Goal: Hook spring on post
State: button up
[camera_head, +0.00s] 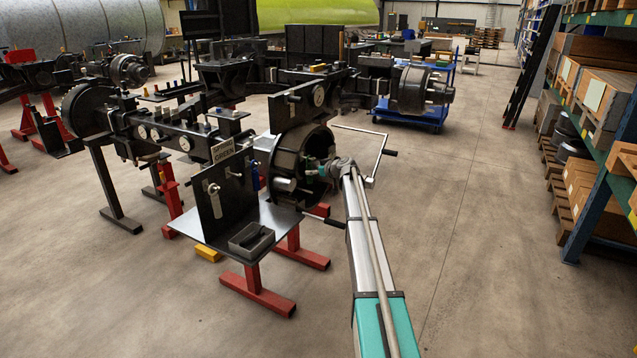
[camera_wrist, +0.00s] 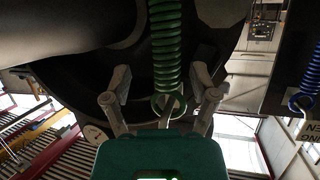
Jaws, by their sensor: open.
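A green coil spring (camera_wrist: 167,45) runs down the middle of the wrist view and ends in a round loop. That view is upside down: the sign lettering is inverted. A short pale pin (camera_wrist: 173,107) shows at the loop; I cannot tell whether the loop is around it. My gripper (camera_wrist: 162,82) is open, with one finger on each side of the spring's loop end and a visible gap to both. In the head view my gripper (camera_head: 326,167) is at the open face of the dark drum (camera_head: 290,150); the green spring is not clear there.
A blue spring (camera_wrist: 312,72) hangs beside the sign in the wrist view. The sign (camera_head: 222,151) tops a dark upright panel (camera_head: 222,210). A grey tray (camera_head: 251,240) sits on the shelf below. Floor is clear to the right.

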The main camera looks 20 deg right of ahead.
jog(key=s+d, duration=0.4)
jog(key=s, duration=0.1)
jog(key=shift+s+r, duration=0.25)
jog(key=shift+s, duration=0.1)
jog(key=shift+d, duration=0.1)
dwell(0.3)
jog(key=s+a+f+g, duration=0.4)
jog(key=s+a, duration=0.7)
jog(key=a, duration=0.3)
jog(key=s+a+f+g, duration=0.4)
jog(key=s+a, duration=0.6)
jog(key=a, duration=0.3)
jog(key=s+a+f+m+g+h, duration=0.1)
jog(key=s+a+g+h, duration=0.15)
jog(key=s, duration=0.65)
jog(key=s+a+f+m+g+h, duration=0.15)
jog(key=s+a, duration=0.25)
jog(key=s, duration=0.5)
jog(key=s+a+f+m+g+h, duration=0.1)
jog(key=s+a+f+m, duration=0.15)
jog(key=s, duration=0.65)
notch_tip(320, 180, up, 18)
jog(key=p, duration=1.8)
jog(key=shift+w+r+n, duration=0.25)
jog(key=shift+w+n, duration=0.05)
jog(key=shift+n, duration=0.1)
jog(key=shift+a, duration=0.1)
